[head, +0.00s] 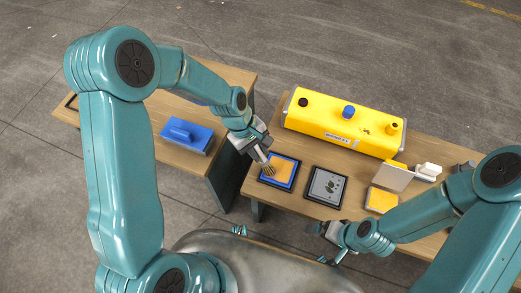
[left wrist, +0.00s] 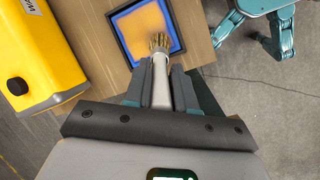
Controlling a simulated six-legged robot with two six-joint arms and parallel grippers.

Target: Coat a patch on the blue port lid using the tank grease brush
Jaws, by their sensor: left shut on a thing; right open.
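My left gripper (head: 257,150) is shut on the brush, whose pale handle shows in the left wrist view (left wrist: 161,82). The brush's tan bristles (head: 268,168) point down at a blue square panel (head: 291,178) with a wide orange patch, set in a black frame. In the left wrist view the bristles overlap the lower right of the orange patch (left wrist: 143,28); I cannot tell whether they touch it. A round blue cap (head: 348,112) sits on top of the yellow tank (head: 325,122). My right gripper (head: 320,229) is open and empty at the table's near side.
A grey panel (head: 325,187) with dark spots lies right of the blue panel. A blue handled block (head: 186,135) rests on the left table, beyond a gap. Bare wood surrounds the panels.

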